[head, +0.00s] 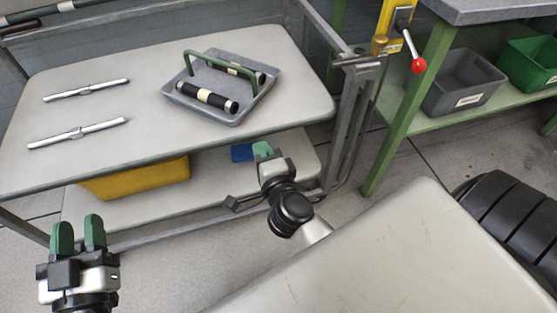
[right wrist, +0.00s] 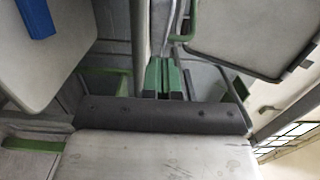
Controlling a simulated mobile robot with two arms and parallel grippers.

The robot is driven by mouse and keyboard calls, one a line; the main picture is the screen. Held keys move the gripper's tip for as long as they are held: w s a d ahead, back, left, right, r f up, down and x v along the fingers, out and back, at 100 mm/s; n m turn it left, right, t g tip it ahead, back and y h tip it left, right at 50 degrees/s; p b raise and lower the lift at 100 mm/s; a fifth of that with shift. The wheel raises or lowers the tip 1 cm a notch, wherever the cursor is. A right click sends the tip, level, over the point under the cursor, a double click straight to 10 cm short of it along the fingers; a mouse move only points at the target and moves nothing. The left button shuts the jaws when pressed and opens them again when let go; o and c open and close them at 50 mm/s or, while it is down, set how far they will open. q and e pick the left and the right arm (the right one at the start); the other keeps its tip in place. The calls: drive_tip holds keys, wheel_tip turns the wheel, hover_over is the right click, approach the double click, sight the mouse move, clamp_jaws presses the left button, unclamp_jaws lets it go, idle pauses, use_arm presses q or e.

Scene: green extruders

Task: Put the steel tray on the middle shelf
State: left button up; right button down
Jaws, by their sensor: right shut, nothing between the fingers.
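A grey tray (head: 228,117) with a green arched handle (head: 222,62) sits on the upper shelf (head: 120,150) of a cart in the head view. Two dark rolls with pale bands (head: 207,98) lie in it. A lower shelf (head: 215,178) shows beneath; I cannot tell which shelf is the middle one. My left gripper (head: 79,236) is open and empty, in front of the cart's left part. My right gripper (head: 263,150) is shut and empty, near the cart's front edge, below and apart from the tray. Its closed green fingers (right wrist: 164,78) show in the right wrist view.
Two silver bars (head: 78,133) lie on the upper shelf's left. A yellow bin (head: 135,180) and a blue object (head: 242,153) are on the lower shelf. The cart's metal frame (head: 350,125) stands at its right end. A green-legged bench (head: 410,110) holds grey and green bins.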

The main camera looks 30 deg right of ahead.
drive_tip(key=s, duration=0.2)
drive_tip(key=s+a, duration=0.1)
drive_tip(key=s, duration=0.2)
drive_tip(key=shift+s+a, duration=0.15)
drive_tip(key=shift+s, duration=0.15)
idle(1.2)
